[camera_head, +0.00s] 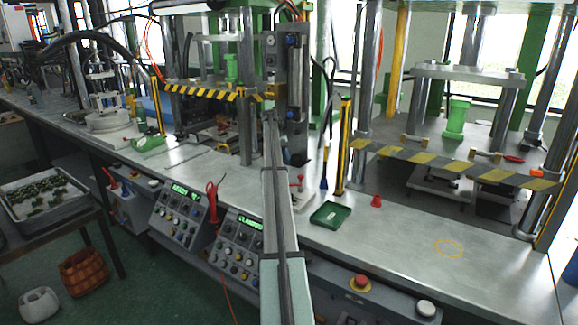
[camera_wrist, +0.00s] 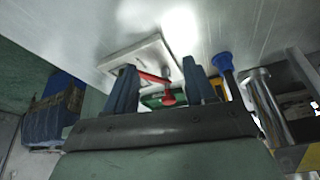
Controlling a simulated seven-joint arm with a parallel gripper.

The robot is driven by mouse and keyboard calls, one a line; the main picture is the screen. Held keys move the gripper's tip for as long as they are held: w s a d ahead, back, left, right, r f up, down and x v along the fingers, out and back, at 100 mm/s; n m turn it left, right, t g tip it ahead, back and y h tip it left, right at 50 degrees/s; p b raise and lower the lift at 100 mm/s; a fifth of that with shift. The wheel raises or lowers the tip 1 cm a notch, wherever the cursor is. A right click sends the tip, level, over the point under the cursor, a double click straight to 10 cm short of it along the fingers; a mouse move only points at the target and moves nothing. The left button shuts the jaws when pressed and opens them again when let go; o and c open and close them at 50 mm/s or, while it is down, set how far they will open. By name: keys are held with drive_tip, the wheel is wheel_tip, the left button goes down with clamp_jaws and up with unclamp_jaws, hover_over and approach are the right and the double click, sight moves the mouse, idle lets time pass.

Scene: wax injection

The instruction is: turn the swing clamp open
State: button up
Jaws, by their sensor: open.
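The swing clamp shows in the wrist view as a red arm (camera_wrist: 153,77) with a red knob (camera_wrist: 168,98) at its right end. It sits on a pale square plate (camera_wrist: 115,62) on the metal bench. My gripper (camera_wrist: 160,70) is open, with one blue-grey finger on each side of the red arm. The left finger looks close to the arm's left end; I cannot tell whether it touches. In the head view a small red-topped part of the clamp (camera_head: 299,179) shows just right of my arm. My arm hides the fingers there.
A green tray (camera_head: 331,215) and a red knob-like piece (camera_head: 376,200) lie on the bench at right. A blue-tipped brush (camera_head: 324,183) stands by a striped yellow post (camera_head: 343,150); its blue end shows in the wrist view (camera_wrist: 222,62). Press columns stand behind. The bench front right is mostly clear.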

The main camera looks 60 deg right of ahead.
drive_tip(key=shift+w+d, duration=0.15)
drive_tip(key=shift+w, duration=0.4)
drive_tip(key=shift+c, duration=0.2)
